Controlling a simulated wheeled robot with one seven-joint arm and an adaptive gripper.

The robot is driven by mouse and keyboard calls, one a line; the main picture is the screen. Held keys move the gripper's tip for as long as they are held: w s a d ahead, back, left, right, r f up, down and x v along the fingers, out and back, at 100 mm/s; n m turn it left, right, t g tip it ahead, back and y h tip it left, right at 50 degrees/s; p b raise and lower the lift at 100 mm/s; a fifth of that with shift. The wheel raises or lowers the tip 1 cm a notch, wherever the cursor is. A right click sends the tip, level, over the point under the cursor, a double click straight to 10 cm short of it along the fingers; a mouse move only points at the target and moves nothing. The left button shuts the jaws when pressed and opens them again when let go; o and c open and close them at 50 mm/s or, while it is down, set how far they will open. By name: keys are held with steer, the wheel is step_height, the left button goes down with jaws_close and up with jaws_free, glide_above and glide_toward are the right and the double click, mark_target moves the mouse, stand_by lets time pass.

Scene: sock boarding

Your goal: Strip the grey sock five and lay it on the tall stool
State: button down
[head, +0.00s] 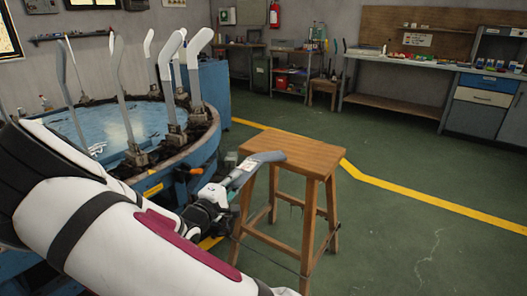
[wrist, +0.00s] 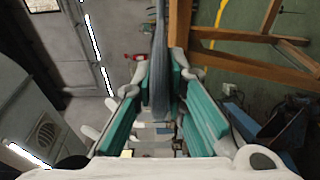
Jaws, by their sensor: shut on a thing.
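The grey sock (head: 262,160) is in my gripper (head: 232,182). Its bent foot end reaches over the left part of the tall stool's wooden top (head: 312,152); I cannot tell whether it touches the wood. In the wrist view the sock (wrist: 159,62) is a dark grey strip between the teal pads of my gripper (wrist: 162,100), which is shut on it. The stool's legs and rails (wrist: 235,36) show on the right there. My gripper is just left of the stool.
A round blue machine table (head: 85,128) with several upright grey and white sock forms (head: 120,85) stands at the left. A blue cabinet (head: 211,92) is behind it. A workbench (head: 420,66) lines the back right. The green floor (head: 420,225) right of the stool is clear.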

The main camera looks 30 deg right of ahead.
mark_target(263, 163)
steer(key=shift+m+g+h, duration=0.4)
steer(key=shift+m+g, duration=0.1)
steer(key=shift+g, duration=0.2)
steer(key=r+x, duration=0.1)
steer(key=x, duration=0.4)
steer(key=r+x, duration=0.1)
steer(key=x, duration=0.4)
steer(key=r+x, duration=0.1)
steer(key=x, duration=0.4)
steer(key=shift+s+d, duration=0.25)
step_height(263, 163, down, 5)
steer(key=b, duration=0.5)
steer(key=shift+r, duration=0.1)
steer(key=c, duration=1.2)
jaws_free()
steer(key=shift+f, duration=0.3)
steer(key=shift+f, duration=0.3)
